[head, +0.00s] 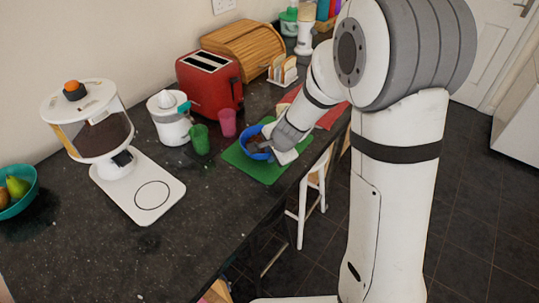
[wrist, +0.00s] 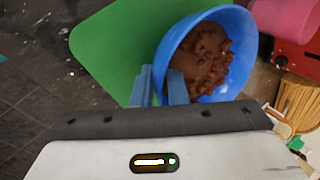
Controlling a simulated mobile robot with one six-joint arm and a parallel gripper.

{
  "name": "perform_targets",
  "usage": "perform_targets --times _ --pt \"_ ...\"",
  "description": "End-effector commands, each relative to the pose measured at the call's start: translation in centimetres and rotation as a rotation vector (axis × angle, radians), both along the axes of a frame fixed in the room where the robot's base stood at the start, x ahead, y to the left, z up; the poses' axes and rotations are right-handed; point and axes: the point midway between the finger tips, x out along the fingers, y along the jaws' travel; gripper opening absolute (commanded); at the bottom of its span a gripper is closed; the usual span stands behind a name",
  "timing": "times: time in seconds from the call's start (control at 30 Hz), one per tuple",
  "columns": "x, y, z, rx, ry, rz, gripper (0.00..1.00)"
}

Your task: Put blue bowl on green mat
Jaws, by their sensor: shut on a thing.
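The blue bowl (head: 248,146) holds brown chunky contents and is over the green mat (head: 258,170) on the dark counter. In the wrist view the bowl (wrist: 247,50) is at the right part of the mat (wrist: 110,45), tilted in the picture. My gripper (head: 263,148) reaches in from the right. Its blue fingers (wrist: 160,88) are shut on the bowl's near rim, one inside and one outside. The bowl's underside is hidden, so I cannot tell whether it touches the mat.
A green cup (head: 200,139) and a pink cup (head: 227,123) stand just left of the mat. A white juicer (head: 170,120), red toaster (head: 210,85) and toast rack (head: 283,71) are behind. The counter's front edge runs close along the mat's right side.

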Motion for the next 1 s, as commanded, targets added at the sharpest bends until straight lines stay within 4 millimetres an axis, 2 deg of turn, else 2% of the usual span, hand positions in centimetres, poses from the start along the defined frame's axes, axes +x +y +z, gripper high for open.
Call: perform_targets --times 0.1,0.13,0.23,0.57,0.67,1.0 --pt "0.0 0.0 -0.4 0.0 -0.001 0.001 0.0" --pt "0.0 0.0 -0.4 0.0 0.0 0.001 0.14" --pt "0.0 0.0 -0.3 0.0 0.0 0.001 0.22" --pt "0.0 0.1 0.3 0.0 0.0 0.001 0.22" --pt "-0.5 -0.3 1.7 0.0 -0.003 0.0 0.22" --pt "-3.4 -2.2 8.1 0.0 -0.004 0.001 0.22"
